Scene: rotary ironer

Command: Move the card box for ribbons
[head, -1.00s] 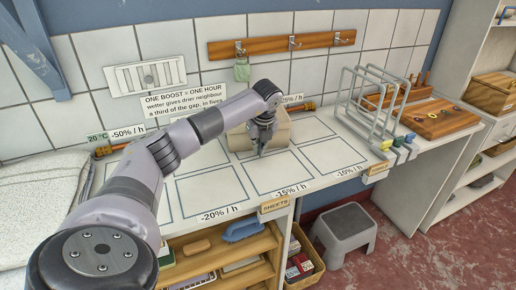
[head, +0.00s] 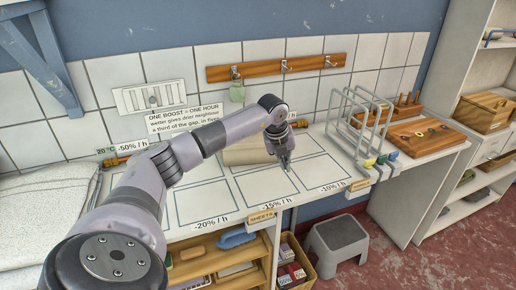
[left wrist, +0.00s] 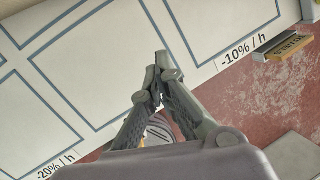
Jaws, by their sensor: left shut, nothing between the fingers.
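My left gripper (head: 286,166) is shut and empty, low over the counter near the line between the -15% and -10% panels. In the left wrist view its fingertips (left wrist: 160,63) meet over the pale, blue-lined counter. An open brown box (head: 290,250) with red and white items stands below the counter. No visible label names either one as the ribbon box. My right gripper is not in view.
A grey step stool (head: 336,240) is on the red floor. White folded cloth (head: 45,215) lies at left. The marked panels in front of my gripper are clear.

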